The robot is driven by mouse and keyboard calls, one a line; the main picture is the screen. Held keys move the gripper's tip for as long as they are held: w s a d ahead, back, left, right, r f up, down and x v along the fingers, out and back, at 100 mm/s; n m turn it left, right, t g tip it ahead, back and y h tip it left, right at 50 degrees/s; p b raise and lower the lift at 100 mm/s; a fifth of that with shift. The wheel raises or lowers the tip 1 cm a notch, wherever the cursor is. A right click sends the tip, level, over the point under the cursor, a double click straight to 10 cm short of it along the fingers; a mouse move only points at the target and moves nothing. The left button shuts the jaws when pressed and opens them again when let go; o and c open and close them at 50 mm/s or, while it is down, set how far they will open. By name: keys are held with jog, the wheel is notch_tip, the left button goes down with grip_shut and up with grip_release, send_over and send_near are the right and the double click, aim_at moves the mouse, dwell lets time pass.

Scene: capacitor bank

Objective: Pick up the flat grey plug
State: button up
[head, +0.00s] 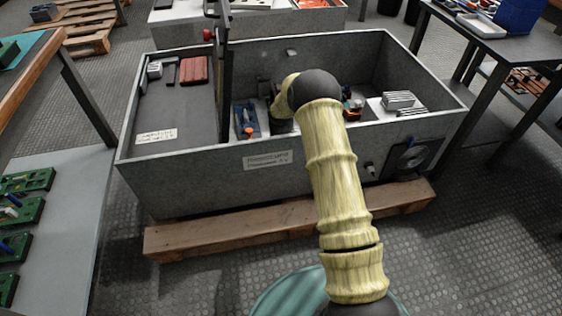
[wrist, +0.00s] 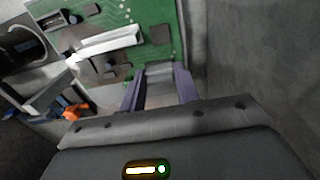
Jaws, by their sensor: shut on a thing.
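In the wrist view my gripper (wrist: 158,85) shows its two purple-grey fingers with a flat grey piece, the grey plug (wrist: 160,71), between them. The fingers are shut on it. It is over the lower edge of a green circuit board (wrist: 158,20); I cannot tell whether it still touches the board. In the head view my arm reaches into the grey bin (head: 215,185), and my own arm hides the fingers and the plug.
A pale bar (wrist: 108,43) sits on the board, with a black cylinder (wrist: 20,45) and an orange part (wrist: 74,111) to the left. The bin has an upright dark post (head: 221,70), a red block (head: 194,70) and grey finned blocks (head: 398,100).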

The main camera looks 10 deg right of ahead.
notch_tip(320, 180, up, 10)
jog(key=p, duration=0.6)
dwell(0.4)
